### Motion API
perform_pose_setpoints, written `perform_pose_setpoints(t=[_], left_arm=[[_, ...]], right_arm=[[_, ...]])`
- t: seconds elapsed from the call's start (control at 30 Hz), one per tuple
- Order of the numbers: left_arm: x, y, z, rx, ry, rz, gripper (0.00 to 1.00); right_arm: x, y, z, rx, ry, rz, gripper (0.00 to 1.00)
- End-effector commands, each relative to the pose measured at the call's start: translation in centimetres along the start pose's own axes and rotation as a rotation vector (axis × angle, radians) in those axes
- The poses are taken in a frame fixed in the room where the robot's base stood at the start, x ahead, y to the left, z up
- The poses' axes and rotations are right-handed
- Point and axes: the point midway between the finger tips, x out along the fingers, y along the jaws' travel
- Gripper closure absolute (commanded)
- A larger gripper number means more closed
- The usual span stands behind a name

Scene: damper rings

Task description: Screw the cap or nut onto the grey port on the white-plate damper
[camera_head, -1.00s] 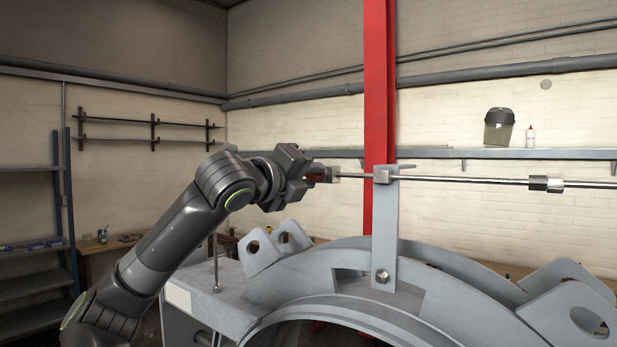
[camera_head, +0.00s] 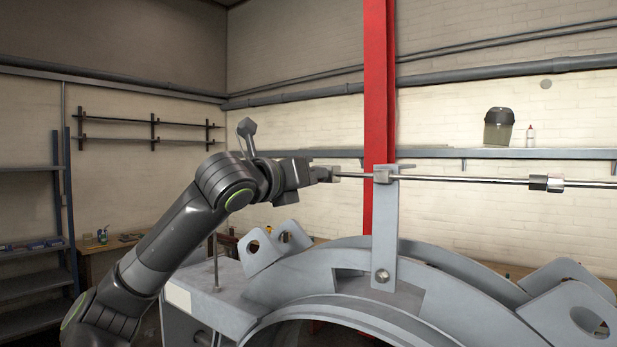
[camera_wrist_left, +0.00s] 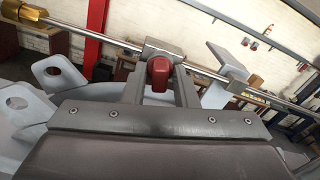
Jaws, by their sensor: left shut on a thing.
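My left gripper (camera_head: 319,174) is at the left end of a thin horizontal rod (camera_head: 460,179) in the head view. In the left wrist view its two fingers (camera_wrist_left: 160,88) are shut on a red part (camera_wrist_left: 159,74), likely the cap. The red part sits against a grey metal block (camera_wrist_left: 161,50) on the rod; I cannot tell how far it is threaded. In the head view the gripper hides the red part, and a small grey block (camera_head: 334,174) shows beyond the fingertips. No white-plate damper can be identified with certainty. My right gripper is not in view.
A grey upright bracket (camera_head: 385,228) holds the rod above a large grey ring (camera_head: 440,268). A shiny coupling (camera_head: 546,183) sits farther right on the rod. A red column (camera_head: 376,90) stands behind. A brassy fitting (camera_wrist_left: 52,16) shows in the left wrist view.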

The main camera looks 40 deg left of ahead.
Motion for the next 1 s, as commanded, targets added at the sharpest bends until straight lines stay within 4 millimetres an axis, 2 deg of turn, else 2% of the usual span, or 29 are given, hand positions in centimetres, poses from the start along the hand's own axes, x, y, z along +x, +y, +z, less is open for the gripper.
perform_pose_setpoints(t=[0.13, 0.37, 0.6, 0.83, 1.0], left_arm=[[-0.03, -0.05, 0.17, 0.137, -0.006, -0.001, 1.00], [-0.03, -0.05, 0.20, 0.238, -0.007, -0.001, 1.00], [-0.02, -0.05, 0.21, 0.452, -0.008, -0.001, 1.00], [-0.02, -0.05, 0.22, 0.552, -0.009, -0.001, 1.00], [-0.01, -0.06, 0.23, 0.713, -0.010, -0.001, 1.00]], right_arm=[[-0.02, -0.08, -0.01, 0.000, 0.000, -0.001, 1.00], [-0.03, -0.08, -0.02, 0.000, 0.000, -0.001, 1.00], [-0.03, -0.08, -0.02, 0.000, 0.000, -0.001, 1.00], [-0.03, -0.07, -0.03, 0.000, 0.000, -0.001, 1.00], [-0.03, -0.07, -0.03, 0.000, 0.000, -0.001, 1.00]])
